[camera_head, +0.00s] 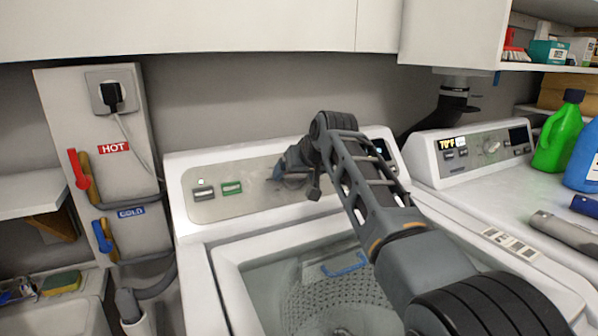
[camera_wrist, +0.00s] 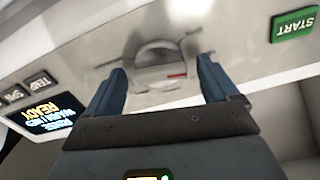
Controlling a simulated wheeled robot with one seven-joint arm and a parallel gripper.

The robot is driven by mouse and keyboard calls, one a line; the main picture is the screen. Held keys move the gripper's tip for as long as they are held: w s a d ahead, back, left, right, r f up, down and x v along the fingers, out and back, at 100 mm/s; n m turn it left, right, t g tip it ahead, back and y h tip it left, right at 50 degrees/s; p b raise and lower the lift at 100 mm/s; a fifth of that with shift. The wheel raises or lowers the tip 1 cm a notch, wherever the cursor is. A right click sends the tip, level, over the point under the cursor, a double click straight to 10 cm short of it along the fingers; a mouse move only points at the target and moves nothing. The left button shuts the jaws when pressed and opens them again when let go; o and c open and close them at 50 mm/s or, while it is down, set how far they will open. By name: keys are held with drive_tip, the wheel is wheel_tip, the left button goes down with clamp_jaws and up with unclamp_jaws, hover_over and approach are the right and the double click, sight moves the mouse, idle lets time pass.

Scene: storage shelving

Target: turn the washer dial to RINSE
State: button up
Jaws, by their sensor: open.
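The washer (camera_head: 195,232) stands in the middle with its top lid open onto the drum. Its control panel (camera_head: 210,205) has buttons at the left and a small screen (camera_head: 382,149) at the right. My gripper (camera_head: 283,172) is at the middle of the panel, where it hides the dial in the head view. In the wrist view the silver dial (camera_wrist: 160,55) shows ahead, with a red mark on it. The open fingers of my gripper (camera_wrist: 163,85) stand on either side of the dial's lower part. I cannot tell if they touch it. The dial's labels are not readable.
The green START button (camera_wrist: 294,26) and another screen view (camera_wrist: 55,112) flank the dial. A dryer (camera_head: 425,160) stands at the right with bottles on it. HOT and COLD valves (camera_head: 78,170) are on the left wall. A cabinet (camera_head: 200,25) hangs above.

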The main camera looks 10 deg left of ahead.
drive_tip(key=v, duration=0.7)
drive_tip(key=shift+s+d+r, duration=0.2)
drive_tip(key=shift+s, duration=0.05)
